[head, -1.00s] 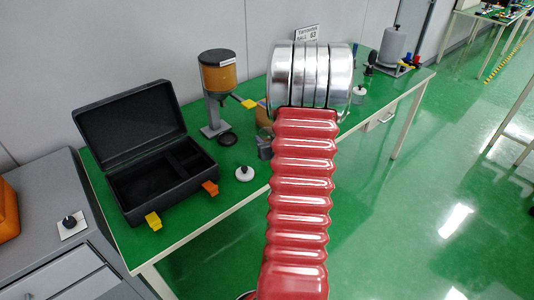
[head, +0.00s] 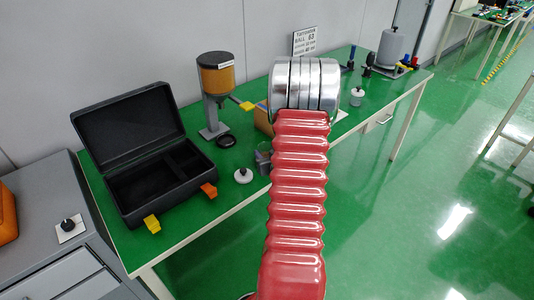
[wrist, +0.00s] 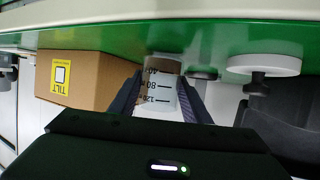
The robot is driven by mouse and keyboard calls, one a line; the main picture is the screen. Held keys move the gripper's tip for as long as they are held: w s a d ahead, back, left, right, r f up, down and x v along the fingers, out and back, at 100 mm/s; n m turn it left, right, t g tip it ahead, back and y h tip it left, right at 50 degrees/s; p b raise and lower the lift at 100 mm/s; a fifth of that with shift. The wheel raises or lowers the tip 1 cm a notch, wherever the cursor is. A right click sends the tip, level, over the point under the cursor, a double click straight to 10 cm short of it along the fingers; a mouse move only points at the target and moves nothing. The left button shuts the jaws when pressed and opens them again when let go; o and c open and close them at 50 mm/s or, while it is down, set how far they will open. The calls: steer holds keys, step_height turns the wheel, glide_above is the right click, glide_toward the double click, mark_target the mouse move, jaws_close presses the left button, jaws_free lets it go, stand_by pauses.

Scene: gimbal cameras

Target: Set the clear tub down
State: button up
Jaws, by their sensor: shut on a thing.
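The clear tub (wrist: 160,98) with black measuring marks is between the two dark fingers of my gripper (wrist: 160,104) in the wrist view, where the scene shows upside down. My gripper is shut on it. The tub's base is close to the green tabletop (wrist: 215,38); I cannot tell whether it touches. In the head view the tub (head: 263,160) shows only in part as a greyish see-through shape left of my red arm. My gripper is mostly hidden behind my arm there.
A cardboard box (wrist: 85,80) with a yellow TILT label stands beside the tub. A white knob-like piece (wrist: 264,65) is on the other side.

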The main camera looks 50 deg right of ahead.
steer(key=shift+f, duration=0.2)
steer(key=o, duration=1.3)
steer(key=shift+o, duration=0.2)
steer(key=shift+s+a+r, duration=0.2)
steer(key=shift+s+r, duration=0.1)
steer(key=shift+s, duration=0.1)
steer(key=v, duration=1.1)
steer(key=shift+w+a, duration=0.1)
steer(key=shift+a, duration=0.1)
